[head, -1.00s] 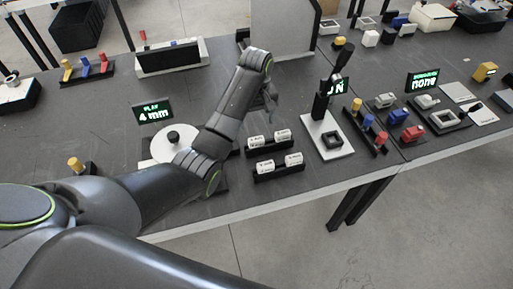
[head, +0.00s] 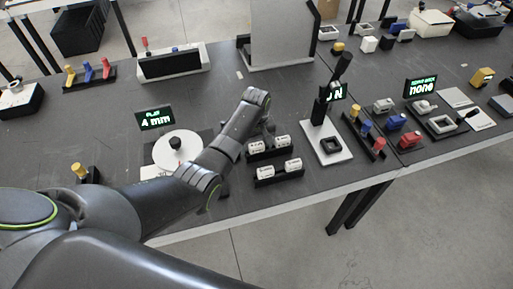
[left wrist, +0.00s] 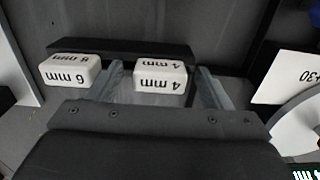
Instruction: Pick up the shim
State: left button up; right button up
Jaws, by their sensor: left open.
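Several white shim blocks sit in two black racks in the head view, two in the front rack (head: 279,178) and two in the rear rack (head: 269,155). In the left wrist view, a white shim marked 4 mm (left wrist: 160,76) lies between the two fingers of my left gripper (left wrist: 158,88), which is open. A shim marked 6 mm (left wrist: 70,71) sits just left of the fingers. In the head view my left gripper (head: 267,130) is partly hidden behind its wrist, at the racks. My right gripper does not show.
A green-lit display (head: 154,118) reads 4 mm, behind a white disc (head: 166,157) with a black knob. A white stand with a black lever (head: 330,148) is right of the racks. Coloured pegs (head: 366,128) stand farther right. Bare table lies behind the racks.

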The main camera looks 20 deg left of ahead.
pick_arm(q)
jog(key=shift+c, duration=0.2)
jog(key=c, duration=1)
jog(key=shift+r, duration=0.1)
jog(key=shift+c, duration=0.2)
